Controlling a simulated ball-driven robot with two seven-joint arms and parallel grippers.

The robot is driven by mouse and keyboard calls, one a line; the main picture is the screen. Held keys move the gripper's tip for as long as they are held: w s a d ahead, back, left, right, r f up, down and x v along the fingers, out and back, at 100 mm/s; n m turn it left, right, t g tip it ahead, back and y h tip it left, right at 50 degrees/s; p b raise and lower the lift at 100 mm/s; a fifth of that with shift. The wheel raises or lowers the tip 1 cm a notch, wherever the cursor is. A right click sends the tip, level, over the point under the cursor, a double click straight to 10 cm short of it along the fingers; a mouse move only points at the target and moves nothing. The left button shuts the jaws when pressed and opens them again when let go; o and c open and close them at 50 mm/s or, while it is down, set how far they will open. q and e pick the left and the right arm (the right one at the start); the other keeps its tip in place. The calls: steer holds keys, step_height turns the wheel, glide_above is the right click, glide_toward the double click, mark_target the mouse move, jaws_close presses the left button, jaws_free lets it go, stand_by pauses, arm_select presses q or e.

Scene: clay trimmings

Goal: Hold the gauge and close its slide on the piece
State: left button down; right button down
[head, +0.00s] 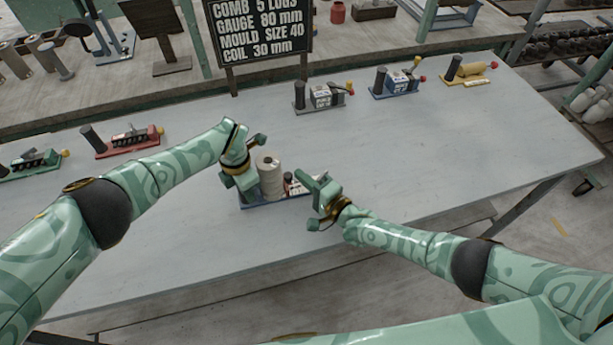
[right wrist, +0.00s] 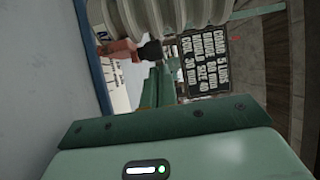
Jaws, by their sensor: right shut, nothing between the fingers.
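The gauge with a blue base (head: 262,204) lies on the grey table between my two grippers. A pale, ribbed, round piece (head: 269,178) stands upright on it, and fills the top of the right wrist view (right wrist: 165,15). Right of the piece are a small red block with a dark knob (right wrist: 118,50) and a white printed label (head: 300,187). My left gripper (head: 240,175) is at the gauge's left end, hiding it; its fingers' grip does not show. My right gripper (head: 318,188) is shut and empty at the gauge's right end. Whether it touches the slide is hidden.
Other gauges stand along the table's back: red (head: 130,143), green (head: 30,164), grey (head: 322,97), blue (head: 397,84) and yellow (head: 467,71). A black sign (head: 262,32) stands behind. The table (head: 450,150) is clear to the right.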

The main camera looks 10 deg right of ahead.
steer(key=shift+s+a, duration=0.2)
steer(key=shift+a, duration=0.35)
steer(key=d, duration=0.4)
steer(key=shift+w+d+f, duration=0.15)
steer(key=shift+w+d, duration=0.25)
steer(key=v, duration=0.9)
arm_select(q)
steer(key=c, duration=1)
jaws_free()
steer(key=shift+r, duration=0.1)
arm_select(e)
steer(key=shift+w, duration=0.1)
